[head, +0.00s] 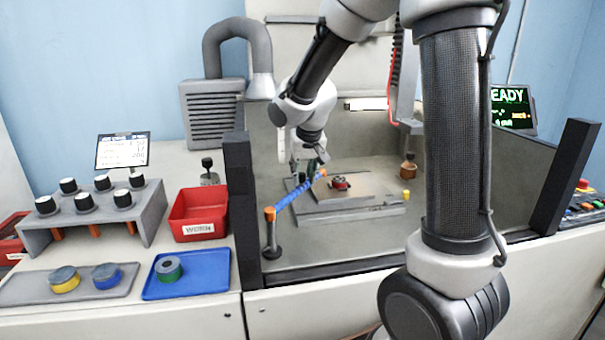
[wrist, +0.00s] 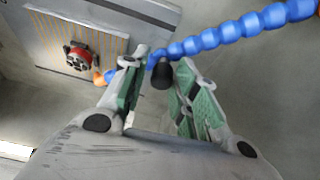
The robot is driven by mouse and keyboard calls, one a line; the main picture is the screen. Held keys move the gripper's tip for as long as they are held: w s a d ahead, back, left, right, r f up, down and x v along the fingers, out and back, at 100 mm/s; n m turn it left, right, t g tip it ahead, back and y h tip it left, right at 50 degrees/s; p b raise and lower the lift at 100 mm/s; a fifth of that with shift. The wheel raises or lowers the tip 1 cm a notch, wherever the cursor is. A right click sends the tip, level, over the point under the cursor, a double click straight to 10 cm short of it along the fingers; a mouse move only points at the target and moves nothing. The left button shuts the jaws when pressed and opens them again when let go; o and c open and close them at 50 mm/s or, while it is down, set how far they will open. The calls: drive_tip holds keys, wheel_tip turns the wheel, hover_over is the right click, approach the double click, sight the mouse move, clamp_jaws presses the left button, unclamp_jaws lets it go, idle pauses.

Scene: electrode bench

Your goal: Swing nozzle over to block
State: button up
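The blue segmented nozzle (head: 297,195) slants up from a dark post to an orange tip (head: 322,172) at the machine bed. In the wrist view the blue nozzle (wrist: 228,32) crosses from upper right; its orange tip (wrist: 99,78) shows left of the left finger. A black knob (wrist: 162,76) by the nozzle lies between my fingers. My gripper (wrist: 158,84) looks open around the knob, with a gap on the left; contact on the right is unclear. The red-and-dark block (wrist: 80,56) sits on a striped plate, beyond the tip. It also shows in the head view (head: 340,183).
Dark uprights (head: 240,205) flank the machine bed. A red bin (head: 197,214), blue tray (head: 205,285) and knob rack (head: 150,205) are on the left bench.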

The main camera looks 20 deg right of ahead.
drive_tip(key=v, duration=1.2)
drive_tip(key=shift+s, duration=0.1)
drive_tip(key=s+d, duration=0.3)
drive_tip(key=s, duration=0.9)
drive_tip(key=s+d+f+n, duration=0.1)
drive_tip(key=s+d, duration=0.2)
drive_tip(key=s, duration=0.9)
drive_tip(key=shift+d+f+n+y, duration=0.25)
drive_tip(key=shift+f+n+y, duration=0.05)
